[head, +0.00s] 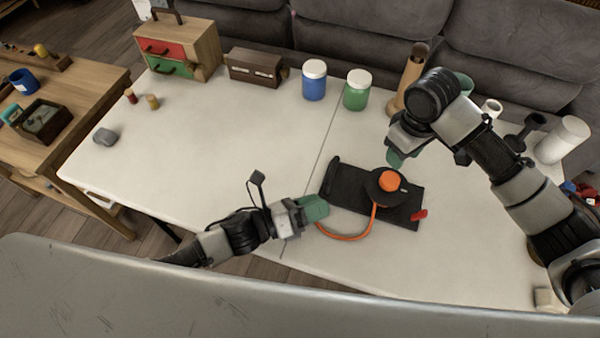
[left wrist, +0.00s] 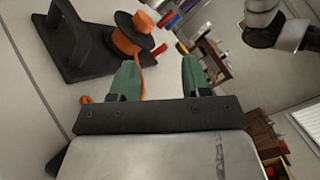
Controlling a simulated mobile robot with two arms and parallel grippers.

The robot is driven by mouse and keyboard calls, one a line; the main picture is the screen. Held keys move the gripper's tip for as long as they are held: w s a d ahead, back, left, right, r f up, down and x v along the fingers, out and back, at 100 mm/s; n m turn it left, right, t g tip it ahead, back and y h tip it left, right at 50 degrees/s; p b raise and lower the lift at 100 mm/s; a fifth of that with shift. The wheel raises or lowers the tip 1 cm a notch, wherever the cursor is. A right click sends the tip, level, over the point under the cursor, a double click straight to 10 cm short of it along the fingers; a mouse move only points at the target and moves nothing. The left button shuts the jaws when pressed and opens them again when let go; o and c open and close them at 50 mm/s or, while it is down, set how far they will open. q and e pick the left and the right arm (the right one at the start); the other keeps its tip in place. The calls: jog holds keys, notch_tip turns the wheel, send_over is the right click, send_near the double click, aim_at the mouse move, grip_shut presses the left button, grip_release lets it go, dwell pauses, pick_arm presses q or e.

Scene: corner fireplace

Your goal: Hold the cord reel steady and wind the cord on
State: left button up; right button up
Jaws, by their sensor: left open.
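The cord reel (head: 378,192) is black with an orange hub (head: 390,181) and sits on a dark base plate (head: 403,212) on the white table. The orange cord (head: 348,238) curves from the reel down and left, ending near my left gripper (head: 318,208). That gripper is open, left of the reel and low over the table. In the left wrist view the green fingers (left wrist: 157,68) are apart, with the reel (left wrist: 125,38) beyond them and cord (left wrist: 86,99) beside one finger. My right gripper (head: 395,158) hangs just behind the reel; its jaw gap is not visible.
A blue jar (head: 314,85), a green jar (head: 356,95) and a brown box (head: 254,70) stand along the back. A drawer cabinet (head: 200,50) is back left. A grey lump (head: 105,136) lies far left. The table's left-middle is clear.

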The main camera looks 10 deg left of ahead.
pick_arm(q)
jog(key=w+a+r+t+y, duration=0.1)
jog(key=w+a+t, duration=0.1)
jog(key=w+a, duration=0.3)
send_near(326, 180)
jog(key=shift+w+d+f, duration=0.25)
jog(key=shift+w+d, duration=0.3)
jog(key=shift+d, duration=0.05)
jog(key=shift+w+d+f, duration=0.3)
jog(key=shift+w+d, duration=0.2)
jog(key=shift+d, duration=0.05)
jog(key=x, duration=0.7)
jog(key=shift+w+d, duration=0.15)
jog(key=shift+w, duration=0.05)
